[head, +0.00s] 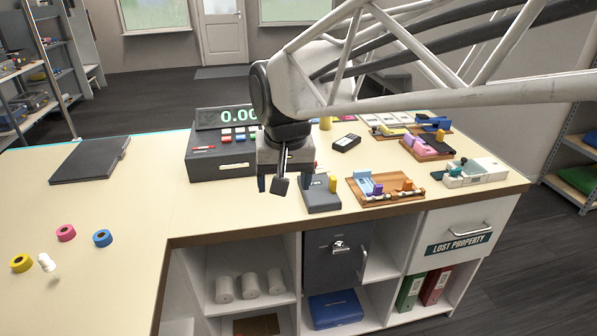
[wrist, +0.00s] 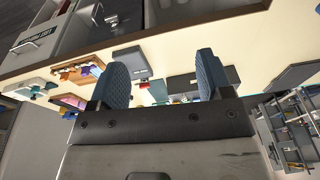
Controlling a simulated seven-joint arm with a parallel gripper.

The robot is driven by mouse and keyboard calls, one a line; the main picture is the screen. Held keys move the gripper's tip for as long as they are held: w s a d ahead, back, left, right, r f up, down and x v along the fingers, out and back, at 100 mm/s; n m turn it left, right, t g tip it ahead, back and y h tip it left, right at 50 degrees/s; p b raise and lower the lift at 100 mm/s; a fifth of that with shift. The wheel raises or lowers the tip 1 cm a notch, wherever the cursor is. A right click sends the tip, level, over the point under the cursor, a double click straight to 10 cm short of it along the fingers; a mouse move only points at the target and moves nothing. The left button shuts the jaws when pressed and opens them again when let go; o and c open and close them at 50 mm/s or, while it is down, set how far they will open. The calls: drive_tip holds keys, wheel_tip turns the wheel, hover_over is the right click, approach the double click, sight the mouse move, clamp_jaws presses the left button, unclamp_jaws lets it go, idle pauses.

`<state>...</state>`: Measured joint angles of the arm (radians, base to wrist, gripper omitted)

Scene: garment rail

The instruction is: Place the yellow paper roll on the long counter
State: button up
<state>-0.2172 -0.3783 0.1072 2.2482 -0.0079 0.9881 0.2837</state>
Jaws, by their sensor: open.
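A yellow ring-shaped roll (head: 22,263), which looks like the yellow paper roll, lies flat at the near left of the cream counter (head: 130,215). The counter is L-shaped, with one stretch at left and another running right; I cannot tell which is the long one. My gripper (head: 273,186) hangs in front of the cash register, above the counter's front edge, far right of the yellow roll. In the wrist view my gripper (wrist: 163,78) is open with nothing between its two blue fingers. I cannot make out the yellow roll in the wrist view.
Pink (head: 66,233) and blue (head: 102,238) rolls and a small white object (head: 47,262) lie close to the yellow roll. A dark flat case (head: 91,159) lies behind them. The cash register (head: 222,158), a grey device (head: 320,193) and wooden trays (head: 386,188) crowd the right stretch.

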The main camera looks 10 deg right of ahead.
drive_tip(key=s+d+f, duration=0.3)
drive_tip(key=s+d, duration=0.2)
drive_tip(key=s, duration=0.2)
drive_tip(key=s+d+f, duration=0.3)
drive_tip(key=s+d, duration=0.2)
drive_tip(key=s, duration=0.3)
drive_tip(key=shift+n+t+h, duration=0.3)
